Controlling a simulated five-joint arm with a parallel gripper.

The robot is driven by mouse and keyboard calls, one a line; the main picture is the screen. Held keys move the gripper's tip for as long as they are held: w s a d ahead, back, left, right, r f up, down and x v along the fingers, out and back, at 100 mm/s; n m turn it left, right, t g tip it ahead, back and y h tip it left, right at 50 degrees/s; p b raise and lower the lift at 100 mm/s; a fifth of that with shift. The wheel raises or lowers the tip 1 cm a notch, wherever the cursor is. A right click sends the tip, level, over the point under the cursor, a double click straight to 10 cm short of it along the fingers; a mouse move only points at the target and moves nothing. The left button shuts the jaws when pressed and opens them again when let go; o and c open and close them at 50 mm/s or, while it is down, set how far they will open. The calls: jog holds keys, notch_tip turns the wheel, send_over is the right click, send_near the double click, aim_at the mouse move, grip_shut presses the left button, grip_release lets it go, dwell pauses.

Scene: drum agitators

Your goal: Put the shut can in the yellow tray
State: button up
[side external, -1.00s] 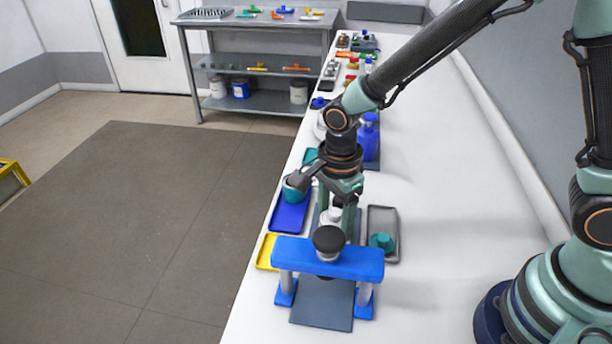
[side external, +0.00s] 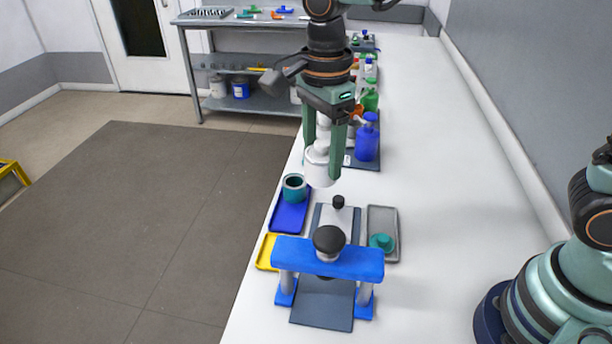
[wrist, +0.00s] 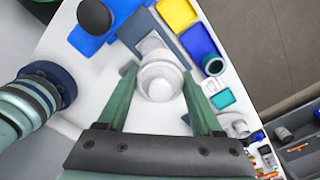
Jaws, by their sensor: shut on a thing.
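My gripper (side external: 322,165) is shut on a white round thing (side external: 318,171) and holds it upright above the bench. In the wrist view the white round thing (wrist: 160,80) sits between the fingers; I cannot tell its lid from its body. The yellow tray (side external: 263,256) lies empty at the bench's left edge, partly hidden by the blue press frame; it also shows in the wrist view (wrist: 178,14). A teal can (side external: 294,186) with a dark open top stands in the blue tray (side external: 289,216).
The blue press frame (side external: 330,257) with its black knob stands in front, beside the yellow tray. A grey tray (side external: 384,222) holds a teal lid (side external: 381,242). A blue bottle (side external: 367,143) stands behind my gripper.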

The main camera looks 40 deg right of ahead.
jog(key=shift+w+a+f, duration=0.6)
jog(key=shift+a+f, duration=0.65)
jog(key=shift+f, duration=1.65)
jog(key=shift+w+a+f, duration=0.55)
jog(key=shift+a+f, duration=0.7)
jog(key=shift+f, duration=1.7)
jog(key=shift+w+a+f, duration=0.6)
jog(key=shift+a+f, duration=0.65)
jog(key=shift+f, duration=1.65)
jog(key=shift+f, duration=0.4)
jog(key=o, duration=1.4)
jog(key=shift+r, duration=0.15)
jog(key=shift+r, duration=3.6)
